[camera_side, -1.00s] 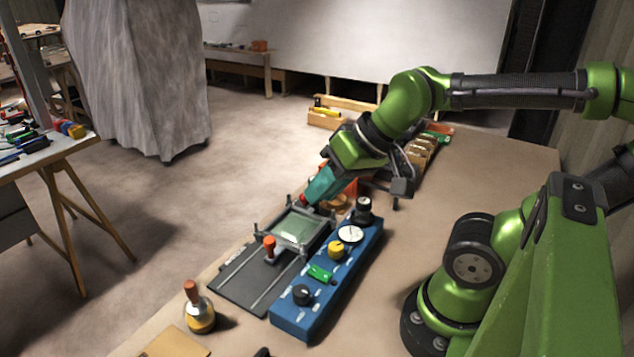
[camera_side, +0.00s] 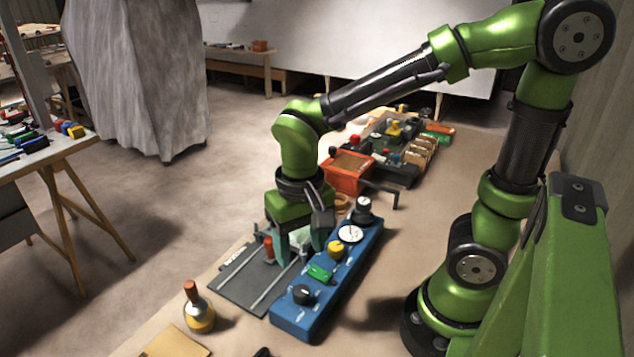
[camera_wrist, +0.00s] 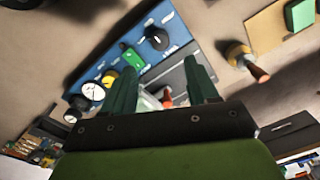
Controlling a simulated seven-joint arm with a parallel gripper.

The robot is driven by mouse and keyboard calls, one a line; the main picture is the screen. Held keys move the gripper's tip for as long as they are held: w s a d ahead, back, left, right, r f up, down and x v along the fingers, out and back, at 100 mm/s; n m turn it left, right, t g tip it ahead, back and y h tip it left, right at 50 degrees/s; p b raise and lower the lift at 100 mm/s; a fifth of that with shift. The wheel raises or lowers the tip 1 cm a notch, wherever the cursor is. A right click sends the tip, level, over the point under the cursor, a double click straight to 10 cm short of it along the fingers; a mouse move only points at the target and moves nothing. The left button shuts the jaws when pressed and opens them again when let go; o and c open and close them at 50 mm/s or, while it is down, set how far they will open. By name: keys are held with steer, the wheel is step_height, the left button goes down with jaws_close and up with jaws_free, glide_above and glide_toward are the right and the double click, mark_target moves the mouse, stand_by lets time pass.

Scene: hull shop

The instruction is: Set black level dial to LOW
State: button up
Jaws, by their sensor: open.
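The blue control panel (camera_side: 345,285) lies along the bench. A black dial (camera_side: 302,294) with a pale pointer mark sits at its near end; it also shows in the wrist view (camera_wrist: 156,38). A second black knob (camera_side: 363,210) stands at the far end. I cannot read the labels, so LOW and the pointer's setting are unclear. My gripper (camera_side: 298,252) points down, open and empty, over the grey slide fixture beside the panel. In the wrist view its two teal fingers (camera_wrist: 163,75) are spread, with the black dial beyond them and apart from them.
The panel also carries a green switch (camera_side: 320,272), a yellow knob (camera_side: 337,250) and a white gauge (camera_side: 350,233). The grey fixture (camera_side: 245,282) has a red-handled lever (camera_side: 268,248). A red-handled yellow stamp (camera_side: 198,308) stands near left. An orange box (camera_side: 347,172) is behind.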

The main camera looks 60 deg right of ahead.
mark_target(301, 289)
step_height(301, 289, down, 10)
steer(key=shift+a+f, duration=0.1)
stand_by(0.4)
steer(key=c, duration=1)
steer(key=shift+c, duration=0.2)
steer(key=shift+n, duration=0.4)
steer(key=n, duration=0.5)
steer(key=shift+n, duration=0.4)
steer(key=n, duration=0.5)
steer(key=shift+n, duration=0.3)
steer(key=o, duration=1)
